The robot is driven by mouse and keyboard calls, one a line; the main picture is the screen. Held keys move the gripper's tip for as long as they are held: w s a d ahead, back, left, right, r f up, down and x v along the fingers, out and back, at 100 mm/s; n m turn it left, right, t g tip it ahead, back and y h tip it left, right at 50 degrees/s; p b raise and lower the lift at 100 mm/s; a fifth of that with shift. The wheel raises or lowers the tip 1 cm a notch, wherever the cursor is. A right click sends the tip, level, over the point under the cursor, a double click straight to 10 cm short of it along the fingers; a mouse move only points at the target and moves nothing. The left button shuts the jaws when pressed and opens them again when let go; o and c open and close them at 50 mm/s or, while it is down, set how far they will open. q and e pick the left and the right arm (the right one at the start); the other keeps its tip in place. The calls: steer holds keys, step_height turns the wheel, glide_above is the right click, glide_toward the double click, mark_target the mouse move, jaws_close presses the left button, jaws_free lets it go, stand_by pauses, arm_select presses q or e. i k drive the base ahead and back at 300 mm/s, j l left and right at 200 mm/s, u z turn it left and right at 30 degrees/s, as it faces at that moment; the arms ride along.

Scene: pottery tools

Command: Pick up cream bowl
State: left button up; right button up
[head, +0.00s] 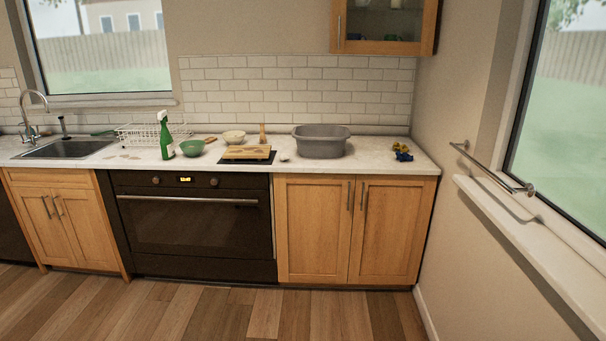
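The cream bowl (234,137) stands upright on the white counter, towards the back, behind a wooden board and to the right of a green bowl (191,148). It looks apart from the things around it. Neither of my grippers shows in the head view. The counter is some distance ahead, across the wooden floor.
The counter (400,163) also holds a green spray bottle (166,136), a white dish rack (140,135), a wooden board (247,153) and a grey basin (321,142). Below are an oven (190,230) and cabinets (350,230). The floor (250,320) ahead is clear.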

mark_target(232, 138)
steer(key=i, duration=1.85)
